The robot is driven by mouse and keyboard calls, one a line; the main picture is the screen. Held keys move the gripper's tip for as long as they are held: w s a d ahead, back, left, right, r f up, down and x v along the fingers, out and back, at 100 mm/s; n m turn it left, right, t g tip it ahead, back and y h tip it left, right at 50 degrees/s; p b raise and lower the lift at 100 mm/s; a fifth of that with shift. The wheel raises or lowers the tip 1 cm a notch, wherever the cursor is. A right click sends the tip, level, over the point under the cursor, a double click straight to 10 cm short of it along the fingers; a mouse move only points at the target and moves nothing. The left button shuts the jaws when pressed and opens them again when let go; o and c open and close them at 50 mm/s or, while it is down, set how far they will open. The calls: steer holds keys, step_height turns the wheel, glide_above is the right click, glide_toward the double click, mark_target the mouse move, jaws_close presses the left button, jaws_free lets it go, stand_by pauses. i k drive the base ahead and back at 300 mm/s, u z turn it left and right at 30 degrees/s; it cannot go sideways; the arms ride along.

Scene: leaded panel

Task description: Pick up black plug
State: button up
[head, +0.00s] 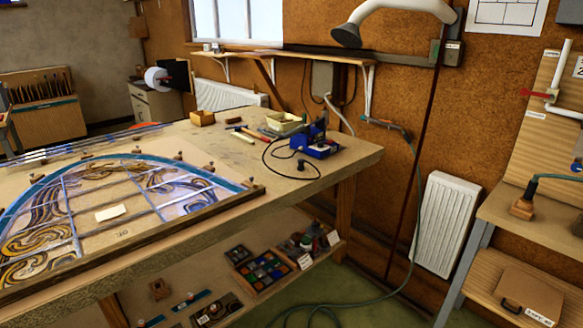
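A small black plug (308,172) lies on the wooden workbench (345,160), near its front right edge. A thin black cable (265,155) loops over the bench top between the plug's area and a blue soldering station (318,147). The station stands just behind and right of the plug, with a small gap between them. The plug is small in the picture, so its prongs cannot be made out. My gripper is not in view.
A curved leaded glass panel (72,192) covers the bench's left part. Hand tools (243,134) and a pale tray (285,123) lie behind the cable. A shelf underneath holds boxes (262,268). A green hose (345,303) crosses the floor. Bare bench top surrounds the plug's front.

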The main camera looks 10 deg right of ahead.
mark_target(301, 166)
steer(key=u, duration=1.25)
steer(key=i, duration=0.5)
steer(key=z, duration=0.2)
